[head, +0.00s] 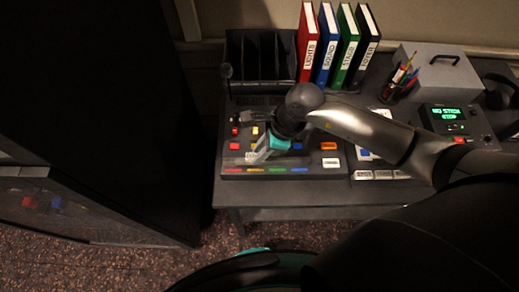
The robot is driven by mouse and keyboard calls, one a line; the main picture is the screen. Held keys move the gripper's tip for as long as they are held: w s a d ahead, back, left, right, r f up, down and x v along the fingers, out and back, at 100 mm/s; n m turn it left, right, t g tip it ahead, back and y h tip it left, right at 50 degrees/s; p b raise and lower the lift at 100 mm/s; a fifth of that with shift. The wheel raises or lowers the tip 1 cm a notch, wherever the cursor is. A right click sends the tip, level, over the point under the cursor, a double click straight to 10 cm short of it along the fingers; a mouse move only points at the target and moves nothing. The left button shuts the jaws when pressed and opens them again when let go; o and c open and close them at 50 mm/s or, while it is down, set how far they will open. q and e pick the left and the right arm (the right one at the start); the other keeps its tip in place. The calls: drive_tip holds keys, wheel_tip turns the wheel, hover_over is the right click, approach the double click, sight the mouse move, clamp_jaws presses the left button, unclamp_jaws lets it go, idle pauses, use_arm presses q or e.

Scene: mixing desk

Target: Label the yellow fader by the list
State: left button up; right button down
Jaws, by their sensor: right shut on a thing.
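The mixing desk (232,170) stands on the table with red, yellow, blue and orange fader caps. The yellow fader (255,130) shows just left of my right gripper. My right gripper (262,152) is low over the front middle of the desk, fingers pointing down and left. It is shut on a small pale label, mostly hidden by the fingers. A white label (331,163) lies at the desk's right front. More white labels (382,175) lie in a row further right. A pale sheet (381,115), partly behind my arm, may be the list; its writing is unreadable. My left gripper is out of view.
Red, blue, green and black binders (339,48) stand at the back. A pen cup (398,88), a grey box (438,70) and a lit display unit (458,118) are at right. A dark cabinet (80,120) fills the left.

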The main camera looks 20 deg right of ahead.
drive_tip(key=shift+f, duration=0.25)
drive_tip(key=c, duration=0.6)
unclamp_jaws()
drive_tip(key=shift+c, duration=0.2)
drive_tip(key=v, duration=1.5)
drive_tip(key=shift+p, duration=0.4)
drive_tip(key=shift+d+r, duration=0.1)
